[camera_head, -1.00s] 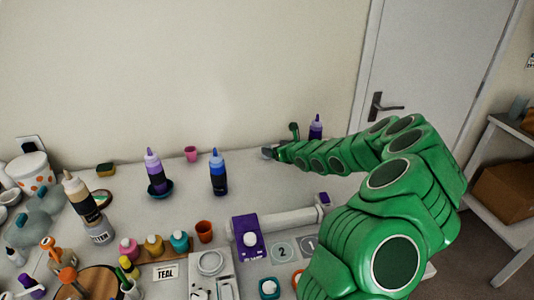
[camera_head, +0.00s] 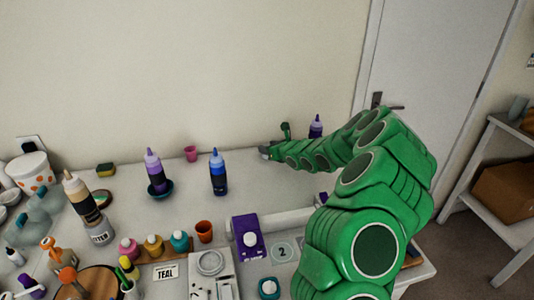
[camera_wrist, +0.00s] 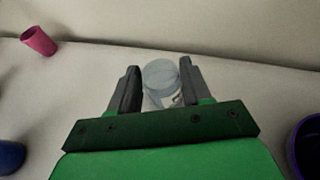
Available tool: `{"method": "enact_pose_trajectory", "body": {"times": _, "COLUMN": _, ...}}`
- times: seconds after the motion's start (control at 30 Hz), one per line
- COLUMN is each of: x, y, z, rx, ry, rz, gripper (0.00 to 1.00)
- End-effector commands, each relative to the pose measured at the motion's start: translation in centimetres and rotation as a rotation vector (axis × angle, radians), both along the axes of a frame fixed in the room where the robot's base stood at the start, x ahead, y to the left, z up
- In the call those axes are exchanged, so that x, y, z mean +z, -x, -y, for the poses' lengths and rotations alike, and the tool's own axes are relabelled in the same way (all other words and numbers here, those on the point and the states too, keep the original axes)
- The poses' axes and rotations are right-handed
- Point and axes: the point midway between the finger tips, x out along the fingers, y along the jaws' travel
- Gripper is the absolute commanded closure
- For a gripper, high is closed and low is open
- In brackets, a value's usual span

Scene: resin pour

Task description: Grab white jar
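A pale, whitish jar with a grey-blue round top (camera_wrist: 161,73) stands on the table in the wrist view. It sits between the two dark fingers of my gripper (camera_wrist: 159,68). The fingers are apart, one on each side of the jar; a small gap shows at the left finger, and the right finger is very near or touching. The jar's lower part is partly hidden. In the head view my gripper (camera_head: 268,152) is low over the table near the back wall, and I cannot make out the jar clearly there.
A pink cup (camera_head: 190,153) stands left of my gripper, also in the wrist view (camera_wrist: 39,41). A blue bottle (camera_head: 218,174) stands nearer. A purple bottle (camera_head: 315,127) stands behind my arm at right. The wall is close behind; bottles and cups crowd the front left.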

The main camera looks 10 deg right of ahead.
Motion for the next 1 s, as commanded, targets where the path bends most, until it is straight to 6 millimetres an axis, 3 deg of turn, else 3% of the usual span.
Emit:
{"method": "enact_pose_trajectory", "body": {"times": 0.03, "x": 0.0, "y": 0.0, "z": 0.0, "rx": 0.000, "ry": 0.000, "rz": 0.000, "gripper": 0.67}}
{"method": "enact_pose_trajectory", "body": {"times": 0.13, "x": 0.0, "y": 0.0, "z": 0.0, "rx": 0.000, "ry": 0.000, "rz": 0.000, "gripper": 0.82}}
{"method": "enact_pose_trajectory", "body": {"times": 0.17, "x": 0.0, "y": 0.0, "z": 0.0, "rx": 0.000, "ry": 0.000, "rz": 0.000, "gripper": 0.83}}
{"method": "enact_pose_trajectory", "body": {"times": 0.53, "x": 0.8, "y": 0.0, "z": 0.0, "rx": 0.000, "ry": -0.001, "rz": 0.003, "gripper": 0.83}}
{"method": "enact_pose_trajectory", "body": {"times": 0.73, "x": 3.4, "y": -0.1, "z": 0.0, "rx": 0.000, "ry": 0.001, "rz": 0.005, "gripper": 0.83}}
{"method": "enact_pose_trajectory", "body": {"times": 1.0, "x": 5.9, "y": 2.1, "z": -0.1, "rx": -0.002, "ry": -0.003, "rz": 0.004, "gripper": 0.83}}
